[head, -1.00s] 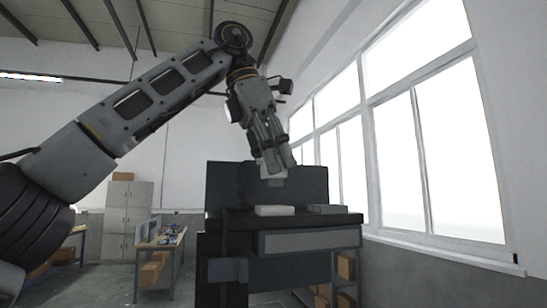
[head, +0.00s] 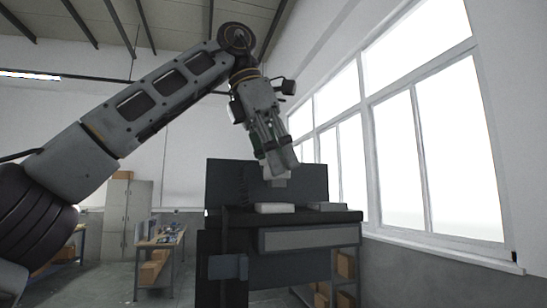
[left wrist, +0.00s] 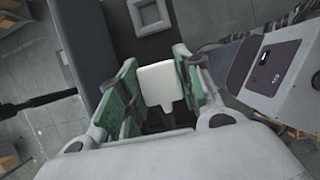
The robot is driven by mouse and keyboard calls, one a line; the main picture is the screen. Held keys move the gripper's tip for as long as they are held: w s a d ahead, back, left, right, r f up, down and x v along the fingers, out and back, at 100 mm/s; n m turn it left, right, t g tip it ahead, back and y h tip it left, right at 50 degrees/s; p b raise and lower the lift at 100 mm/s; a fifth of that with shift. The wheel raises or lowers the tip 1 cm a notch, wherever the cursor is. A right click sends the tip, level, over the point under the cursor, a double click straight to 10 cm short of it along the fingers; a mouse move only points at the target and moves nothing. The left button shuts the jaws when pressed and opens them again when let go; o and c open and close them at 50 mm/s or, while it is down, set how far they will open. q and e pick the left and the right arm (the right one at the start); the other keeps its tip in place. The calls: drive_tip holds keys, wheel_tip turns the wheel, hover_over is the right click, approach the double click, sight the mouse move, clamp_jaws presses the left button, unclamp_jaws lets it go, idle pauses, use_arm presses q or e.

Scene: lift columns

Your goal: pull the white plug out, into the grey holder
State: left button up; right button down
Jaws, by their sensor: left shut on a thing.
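My left gripper (head: 281,168) is shut on the white plug (left wrist: 160,84), which sits between the green-lined fingers in the left wrist view. In the head view the plug (head: 279,182) hangs below the fingertips, above the dark bench, with a gap under it. A low whitish block (head: 275,208) lies on the bench below it. A grey block (head: 327,207), which looks like the holder, lies to its right. In the left wrist view a pale square frame with a hollow middle (left wrist: 137,20) lies beyond the plug; I cannot tell which block it is. My right gripper is not in view.
The bench top (head: 235,218) is dark, with a dark upright panel (head: 228,183) behind the blocks. A window wall (head: 430,150) runs along the right. A far worktable (head: 160,240) and cabinets (head: 128,207) stand at the back left.

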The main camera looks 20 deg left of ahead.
use_arm(q)
drive_tip(key=shift+w+d+p, duration=0.7)
drive_tip(key=shift+d, duration=0.3)
drive_tip(key=shift+w+d+p, duration=0.65)
drive_tip(key=shift+d+p, duration=0.1)
drive_tip(key=shift+d, duration=0.3)
drive_tip(key=shift+w+d+p, duration=0.7)
drive_tip(key=shift+d, duration=0.3)
drive_tip(key=shift+w+d, duration=0.7)
drive_tip(key=shift+d, duration=0.35)
drive_tip(key=shift+f+b, duration=1.3)
drive_tip(key=shift+f, duration=0.45)
idle(2.2)
